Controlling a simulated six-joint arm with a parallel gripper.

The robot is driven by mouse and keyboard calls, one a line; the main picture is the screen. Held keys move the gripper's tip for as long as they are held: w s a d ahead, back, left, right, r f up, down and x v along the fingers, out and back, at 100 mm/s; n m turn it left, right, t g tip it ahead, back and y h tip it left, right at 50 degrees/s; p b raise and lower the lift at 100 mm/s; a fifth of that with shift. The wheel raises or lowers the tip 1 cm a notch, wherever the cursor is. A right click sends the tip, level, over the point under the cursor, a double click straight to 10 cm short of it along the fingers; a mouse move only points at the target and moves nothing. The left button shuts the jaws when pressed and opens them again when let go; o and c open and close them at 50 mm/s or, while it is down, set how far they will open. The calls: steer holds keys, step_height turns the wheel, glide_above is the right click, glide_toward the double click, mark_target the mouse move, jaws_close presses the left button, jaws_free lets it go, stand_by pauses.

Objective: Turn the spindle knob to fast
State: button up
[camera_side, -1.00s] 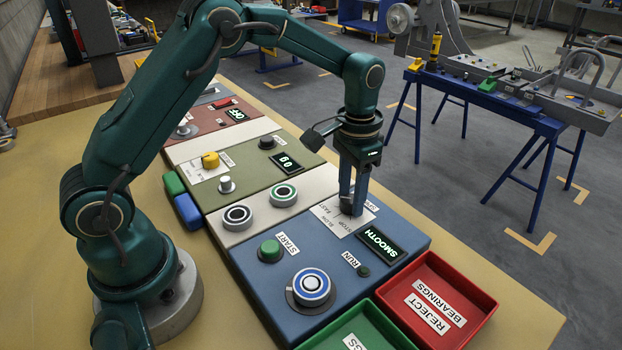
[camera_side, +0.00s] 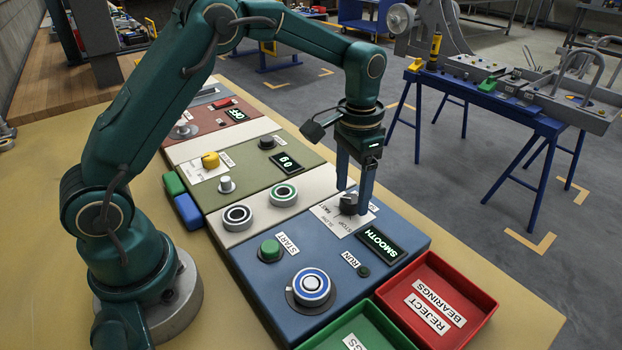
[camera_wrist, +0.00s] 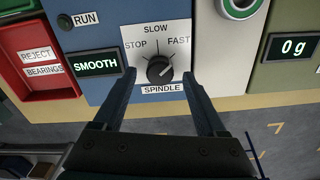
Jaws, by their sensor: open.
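The dark round spindle knob (camera_wrist: 160,70) sits on a white plate (camera_wrist: 146,44) marked STOP, SLOW and FAST, with SPINDLE printed below. Its pale mark appears to point up and right, toward the FAST side. The knob also shows in the side view (camera_side: 348,204). My gripper (camera_wrist: 159,74) is open, with one finger on each side of the knob and a gap to both. In the side view my gripper (camera_side: 353,197) points straight down over the plate, and its near finger partly covers the printing.
A lit display (camera_side: 379,242) beside the plate reads SMOOTH. A red reject-bearings tray (camera_side: 470,310) stands at the front right.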

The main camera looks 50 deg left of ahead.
mark_target(351, 199)
steer(key=shift+r, duration=1.9)
